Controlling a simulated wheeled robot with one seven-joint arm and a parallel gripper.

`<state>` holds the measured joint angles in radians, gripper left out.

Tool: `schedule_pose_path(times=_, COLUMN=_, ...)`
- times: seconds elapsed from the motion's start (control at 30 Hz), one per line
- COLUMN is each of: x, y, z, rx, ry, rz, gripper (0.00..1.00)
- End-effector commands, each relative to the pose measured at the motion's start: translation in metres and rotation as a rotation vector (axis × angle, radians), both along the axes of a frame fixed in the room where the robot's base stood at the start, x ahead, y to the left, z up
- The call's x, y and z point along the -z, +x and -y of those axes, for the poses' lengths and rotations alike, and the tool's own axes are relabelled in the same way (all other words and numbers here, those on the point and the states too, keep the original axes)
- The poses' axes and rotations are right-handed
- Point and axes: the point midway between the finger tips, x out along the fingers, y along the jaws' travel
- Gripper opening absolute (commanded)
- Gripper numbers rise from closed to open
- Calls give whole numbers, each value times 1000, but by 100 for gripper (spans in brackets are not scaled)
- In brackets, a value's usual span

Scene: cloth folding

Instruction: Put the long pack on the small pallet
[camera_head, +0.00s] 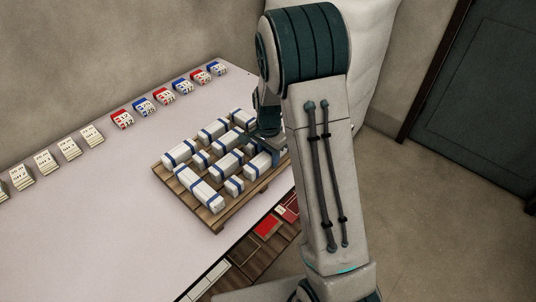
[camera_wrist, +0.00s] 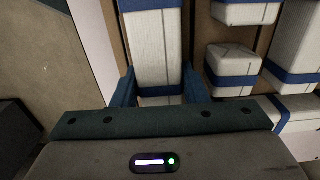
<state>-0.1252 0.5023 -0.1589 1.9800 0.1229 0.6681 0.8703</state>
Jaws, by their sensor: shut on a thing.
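My gripper (camera_wrist: 159,88) is shut on a long white pack (camera_wrist: 152,50) with blue bands, one finger on each side of it. In the head view my arm hides most of the gripper, and the fingers are around the right end of a wooden pallet (camera_head: 216,228). The pallet lies on the table and carries several white packs with blue bands, long ones (camera_head: 200,187) and short ones (camera_head: 235,185). I cannot tell whether the held pack touches the wood. No second pallet is clearly visible.
Close on the right in the wrist view are a short pack (camera_wrist: 232,68) and other packs. Red, blue and white boxes (camera_head: 122,119) and pale stacks (camera_head: 68,148) line the table's (camera_head: 100,225) back edge. The table's left part is clear. Red and wooden surfaces (camera_head: 267,226) show below its front edge.

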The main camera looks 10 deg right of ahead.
Motion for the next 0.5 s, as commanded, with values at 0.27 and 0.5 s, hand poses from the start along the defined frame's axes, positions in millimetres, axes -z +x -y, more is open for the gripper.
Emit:
schedule_pose_path(times=0.27, x=3, y=0, z=0, rx=0, ry=0, rz=0, gripper=49)
schedule_pose_path(times=0.5, x=2, y=0, z=0, rx=0, ry=0, rz=0, gripper=49)
